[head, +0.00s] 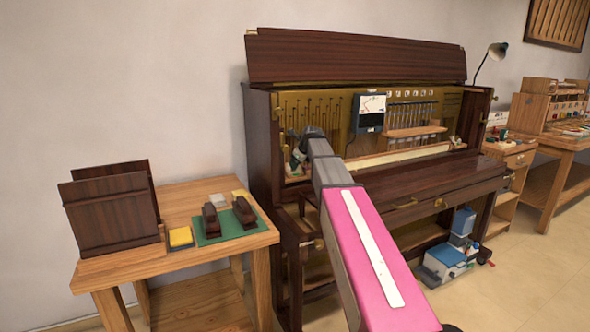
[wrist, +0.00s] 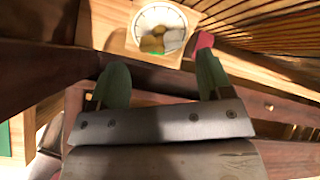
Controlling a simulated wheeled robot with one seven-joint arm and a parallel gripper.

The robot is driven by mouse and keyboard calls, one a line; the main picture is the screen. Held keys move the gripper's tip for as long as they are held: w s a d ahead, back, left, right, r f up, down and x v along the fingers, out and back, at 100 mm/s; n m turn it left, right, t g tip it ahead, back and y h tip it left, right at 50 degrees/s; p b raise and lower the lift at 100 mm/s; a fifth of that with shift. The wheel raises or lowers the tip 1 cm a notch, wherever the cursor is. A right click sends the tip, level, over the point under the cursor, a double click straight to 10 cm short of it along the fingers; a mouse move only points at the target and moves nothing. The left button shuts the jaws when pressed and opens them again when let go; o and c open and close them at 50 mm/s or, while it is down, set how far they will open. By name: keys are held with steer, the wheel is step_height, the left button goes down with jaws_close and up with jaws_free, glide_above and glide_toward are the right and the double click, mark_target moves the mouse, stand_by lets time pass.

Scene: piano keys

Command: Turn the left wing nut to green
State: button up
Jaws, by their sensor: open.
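In the wrist view a round white dial (wrist: 144,19) with tick marks sits on a pale wooden block. A tan, wing-nut-like piece (wrist: 153,43) is at its centre, with a grey piece beside it; I cannot tell its exact setting. A little green shows at the dial's lower part. My gripper (wrist: 161,76) is open and empty, its two green fingers apart and just below the dial in the picture, not touching the nut. In the head view my gripper (head: 300,152) reaches into the left end of the open piano; the wing nut cannot be made out there.
The dark piano (head: 258,150) surrounds my gripper, with its side wall at the left. A red piece (wrist: 203,41) lies right of the dial, near rows of strings. A wooden side table (head: 120,262) stands left of the piano, and a meter (head: 371,112) hangs inside it.

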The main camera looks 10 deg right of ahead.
steer(key=shift+x, duration=2.95)
steer(key=shift+s+d+r, duration=0.1)
steer(key=shift+s+r, duration=0.35)
steer(key=shift+r, duration=0.05)
steer(key=c, duration=0.7)
